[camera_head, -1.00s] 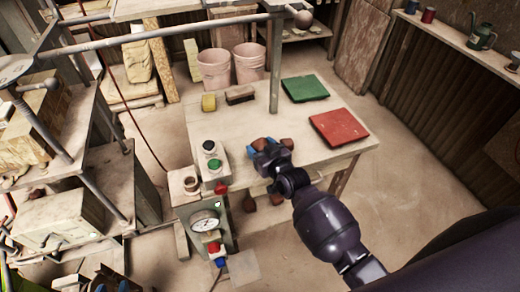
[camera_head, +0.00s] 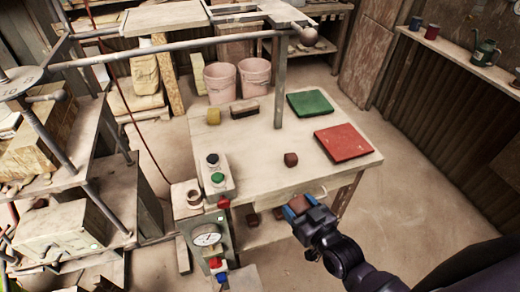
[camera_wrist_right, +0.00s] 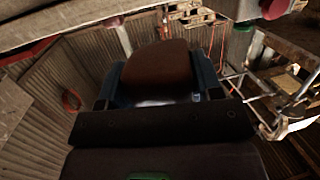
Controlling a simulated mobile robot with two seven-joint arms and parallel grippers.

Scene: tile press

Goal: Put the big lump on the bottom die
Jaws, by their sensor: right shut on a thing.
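My right gripper (camera_head: 299,206) is shut on a brown clay lump (camera_head: 298,203), held in front of the table's front edge. In the right wrist view the lump (camera_wrist_right: 157,72) fills the space between the two blue fingers. A second brown lump (camera_head: 290,159) lies on the table, apart from the gripper. It looks smaller, but the distance makes this hard to judge. The press stands at the left with pale blocks (camera_head: 47,147) on its frame; I cannot tell which part is the bottom die. My left gripper is not in view.
The table (camera_head: 255,150) carries a red board (camera_head: 342,142), a green board (camera_head: 309,103), a yellow sponge (camera_head: 213,116), a brush (camera_head: 244,109) and a button box (camera_head: 215,177). A metal post rises from it. A gauge box (camera_head: 207,238) stands between table and press.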

